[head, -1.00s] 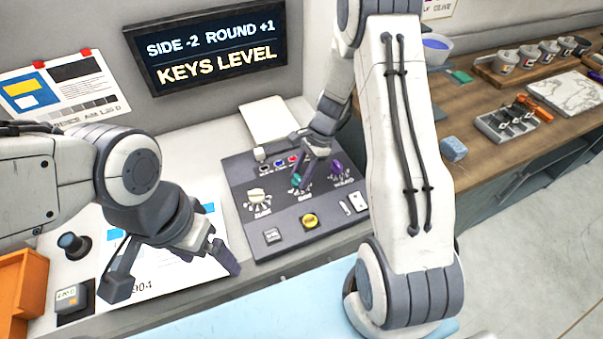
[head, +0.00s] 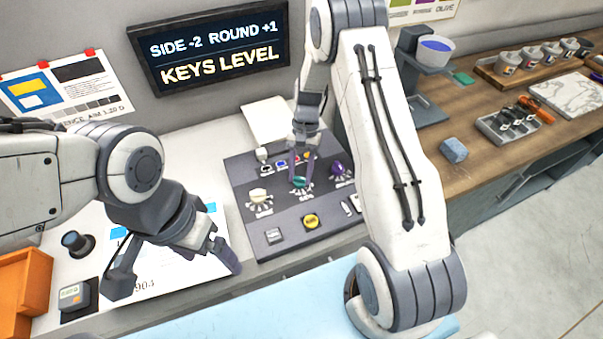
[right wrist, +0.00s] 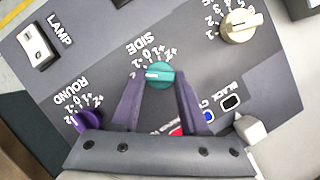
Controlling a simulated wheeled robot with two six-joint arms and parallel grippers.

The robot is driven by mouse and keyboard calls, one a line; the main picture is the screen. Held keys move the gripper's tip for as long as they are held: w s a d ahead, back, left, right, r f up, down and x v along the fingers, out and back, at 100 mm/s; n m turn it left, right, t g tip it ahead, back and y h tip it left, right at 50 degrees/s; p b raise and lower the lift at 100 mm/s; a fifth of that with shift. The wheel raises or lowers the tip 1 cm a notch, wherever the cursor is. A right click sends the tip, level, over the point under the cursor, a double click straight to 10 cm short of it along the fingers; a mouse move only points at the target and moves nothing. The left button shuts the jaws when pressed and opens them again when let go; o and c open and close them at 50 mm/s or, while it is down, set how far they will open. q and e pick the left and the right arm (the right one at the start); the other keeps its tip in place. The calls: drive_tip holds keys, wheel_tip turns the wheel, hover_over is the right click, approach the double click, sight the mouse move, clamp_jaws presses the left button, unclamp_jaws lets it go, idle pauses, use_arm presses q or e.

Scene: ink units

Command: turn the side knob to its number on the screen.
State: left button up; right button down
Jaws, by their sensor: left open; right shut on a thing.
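The teal side knob (head: 301,183) sits on the dark panel (head: 262,224), between a cream knob (head: 258,195) and the purple round knob (head: 337,168). The screen (head: 212,45) reads "SIDE -2 ROUND +1" and "KEYS LEVEL". My right gripper (head: 303,172) points down, shut on the teal knob. In the right wrist view its fingers (right wrist: 158,88) flank the teal knob (right wrist: 160,73), whose white mark points left, towards what looks like the -2 end of its scale. My left gripper (head: 214,262) is open and empty over the white sheet, left of the panel.
Cups, a tray (head: 509,127) and a blue block (head: 453,150) are on the wooden counter at right.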

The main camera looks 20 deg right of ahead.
drive_tip(key=shift+w+n, duration=0.1)
drive_tip(key=shift+n, duration=0.5)
drive_tip(key=shift+h, duration=0.3)
drive_tip(key=shift+c, duration=2.1)
unclamp_jaws()
drive_tip(key=b+v, duration=0.2)
drive_tip(key=v, duration=0.8)
drive_tip(key=shift+r+b, duration=0.25)
drive_tip(key=shift+b, duration=0.15)
drive_tip(key=shift+w, duration=0.15)
